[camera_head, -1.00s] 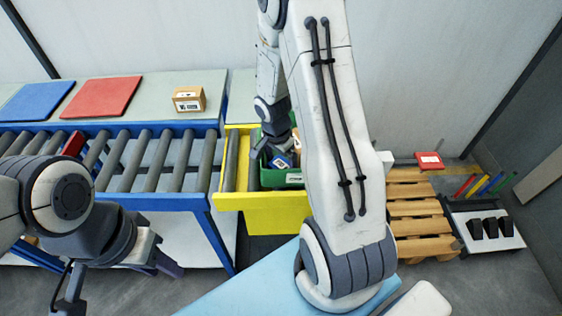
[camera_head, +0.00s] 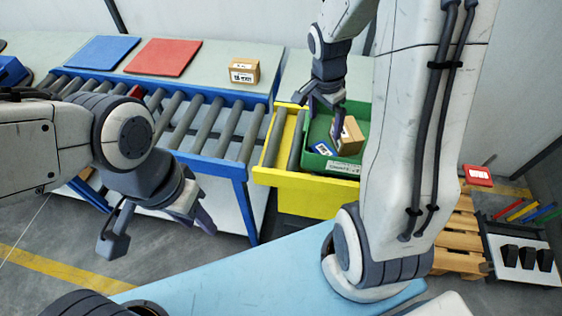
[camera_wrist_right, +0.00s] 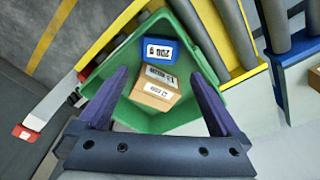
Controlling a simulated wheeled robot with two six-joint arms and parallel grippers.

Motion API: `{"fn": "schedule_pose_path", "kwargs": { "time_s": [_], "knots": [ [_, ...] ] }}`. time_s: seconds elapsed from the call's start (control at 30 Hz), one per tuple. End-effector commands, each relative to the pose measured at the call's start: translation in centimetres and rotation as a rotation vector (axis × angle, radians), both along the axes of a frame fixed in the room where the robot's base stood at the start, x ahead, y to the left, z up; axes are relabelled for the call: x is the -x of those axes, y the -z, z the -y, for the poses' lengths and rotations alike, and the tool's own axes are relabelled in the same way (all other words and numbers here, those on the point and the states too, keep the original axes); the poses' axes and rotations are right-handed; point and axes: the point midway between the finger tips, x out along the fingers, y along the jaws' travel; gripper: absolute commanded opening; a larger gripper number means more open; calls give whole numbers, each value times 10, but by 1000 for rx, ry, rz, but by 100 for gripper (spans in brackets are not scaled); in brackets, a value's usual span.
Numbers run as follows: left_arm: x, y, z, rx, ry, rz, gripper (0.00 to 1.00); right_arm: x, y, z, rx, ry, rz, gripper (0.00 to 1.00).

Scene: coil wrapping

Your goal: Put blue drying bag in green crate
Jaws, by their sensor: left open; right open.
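The blue drying bag (camera_head: 320,148), a small blue item with a white label, lies inside the green crate (camera_head: 345,166). In the right wrist view the bag (camera_wrist_right: 158,50) sits at the far end of the crate (camera_wrist_right: 198,48), beside a brown box (camera_wrist_right: 158,88). My right gripper (camera_head: 326,110) is open over the crate, and its spread fingers (camera_wrist_right: 160,74) show nothing held between them. My left gripper (camera_head: 160,232) is open and empty, in front of the roller conveyor at the left.
The crate stands in a yellow-framed conveyor section (camera_head: 305,180). Blue-framed rollers (camera_head: 205,125) lie to its left. Behind them are a blue mat (camera_head: 102,51), a red mat (camera_head: 162,56) and a cardboard box (camera_head: 244,70). A wooden pallet (camera_head: 455,240) stands at the right.

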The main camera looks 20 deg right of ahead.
Motion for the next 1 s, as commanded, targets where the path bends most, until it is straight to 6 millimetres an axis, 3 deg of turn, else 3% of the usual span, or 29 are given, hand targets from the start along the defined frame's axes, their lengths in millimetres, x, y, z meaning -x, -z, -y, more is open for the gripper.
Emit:
{"fn": "schedule_pose_path", "kwargs": {
  "time_s": [0.13, 0.23, 0.3, 0.4, 0.5, 0.6, 0.7, 1.0],
  "knots": [
    [0, 0, 0, 0, 0, 0, 41, 7, -17, -50, -11, -258, -7, 100],
    [0, 0, 0, 0, 0, 0, 41, 29, -36, -109, -28, -602, -19, 100],
    [0, 0, 0, 0, 0, 0, 41, 55, -49, -149, -41, -877, -28, 100],
    [0, 0, 0, 0, 0, 0, 41, 98, -61, -193, -62, -1255, -37, 100],
    [0, 0, 0, 0, 0, 0, 41, 138, -69, -219, -80, -1571, -42, 100],
    [0, 0, 0, 0, 0, 0, 41, 168, -73, -232, -97, -1796, -44, 100],
    [0, 0, 0, 0, 0, 0, 41, 184, -75, -237, -106, -1919, -44, 100],
    [0, 0, 0, 0, 0, 0, 41, 189, -75, -238, -109, -1959, -46, 100]
  ]
}}
